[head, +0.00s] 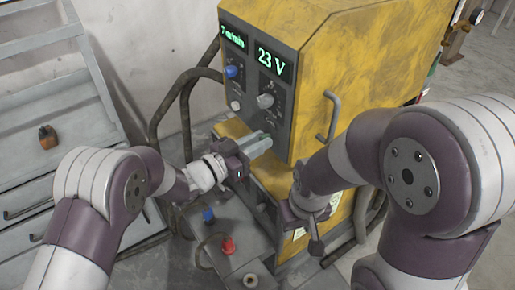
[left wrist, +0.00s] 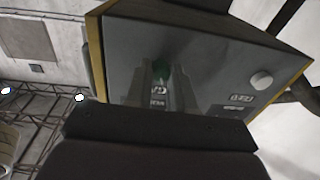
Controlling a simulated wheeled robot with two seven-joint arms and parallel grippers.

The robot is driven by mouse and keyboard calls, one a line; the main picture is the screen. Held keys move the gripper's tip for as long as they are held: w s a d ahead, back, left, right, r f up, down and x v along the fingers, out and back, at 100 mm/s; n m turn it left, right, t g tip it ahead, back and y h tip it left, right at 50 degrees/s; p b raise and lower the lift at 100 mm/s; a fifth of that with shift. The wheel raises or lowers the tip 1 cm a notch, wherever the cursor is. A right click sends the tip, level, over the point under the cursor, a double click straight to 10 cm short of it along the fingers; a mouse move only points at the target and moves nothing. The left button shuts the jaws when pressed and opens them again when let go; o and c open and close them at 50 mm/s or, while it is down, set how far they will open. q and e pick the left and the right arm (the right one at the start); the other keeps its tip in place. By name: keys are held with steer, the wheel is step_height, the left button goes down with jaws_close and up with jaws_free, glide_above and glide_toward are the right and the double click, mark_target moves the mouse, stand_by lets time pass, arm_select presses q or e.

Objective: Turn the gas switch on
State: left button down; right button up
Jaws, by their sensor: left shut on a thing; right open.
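The yellow welding machine (head: 350,60) has a dark front panel (head: 285,125) with displays and knobs. My left gripper (head: 262,142) is at the lower part of this panel, its fingers pointing at it. The switch is hidden by the gripper in the head view. My right gripper (head: 314,232) is open and empty, low in front of the machine's side.
A blue knob (head: 231,71), a grey knob (head: 265,100) and a white round button (head: 235,105) sit above the left gripper. A metal handle (head: 330,115) sticks out on the machine's side. Blue and red connectors (head: 228,246) are below. A grey drawer cabinet (head: 50,95) stands left.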

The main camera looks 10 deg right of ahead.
arm_select(q)
steer(key=shift+f+m+g+h+b, duration=0.1)
steer(key=shift+m+g+h+b, duration=0.15)
steer(key=shift+m+b, duration=3.1)
steer(key=shift+f+m+g+h+b, duration=0.15)
steer(key=shift+m+g+b, duration=0.1)
steer(key=shift+m+b, duration=3.05)
steer(key=shift+r, duration=0.1)
steer(key=c, duration=1)
jaws_free()
steer(key=p+v, duration=0.1)
steer(key=v, duration=1.1)
steer(key=shift+s+a, duration=0.1)
steer(key=shift+a, duration=0.25)
